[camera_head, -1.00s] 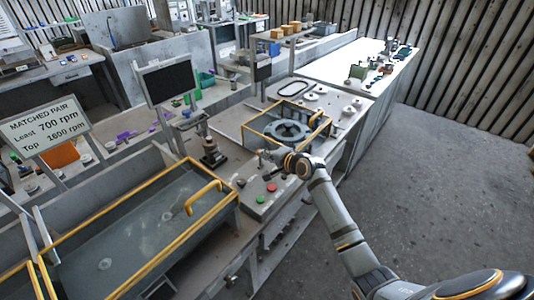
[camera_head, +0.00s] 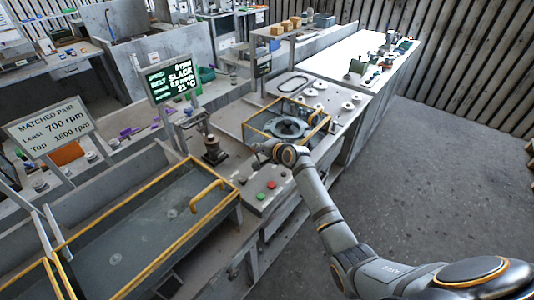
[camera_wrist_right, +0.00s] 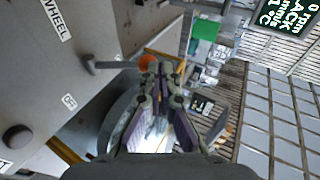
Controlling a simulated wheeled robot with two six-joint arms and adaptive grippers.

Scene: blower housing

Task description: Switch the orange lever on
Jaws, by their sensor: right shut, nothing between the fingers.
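The orange lever shows in the right wrist view as a grey shaft with an orange knob (camera_wrist_right: 147,62), standing out from a grey panel (camera_wrist_right: 35,75) with a "WHEEL" label and an "OFF" label. My right gripper (camera_wrist_right: 160,70) is shut and empty, its fingertips right beside the knob and overlapping it in the picture; I cannot tell whether they touch. In the head view my right gripper (camera_head: 260,152) is over the control box, behind the red and green buttons, and the lever cannot be made out there. My left gripper is in neither view.
A screen (camera_head: 172,80) on a post reads "BELT SLACK" and 0 rpm. The yellow-framed blower housing (camera_head: 289,125) lies just behind my right gripper. A red button (camera_head: 271,184) and a green button (camera_head: 260,196) are in front. A yellow-railed cover (camera_head: 150,230) fills the lower left.

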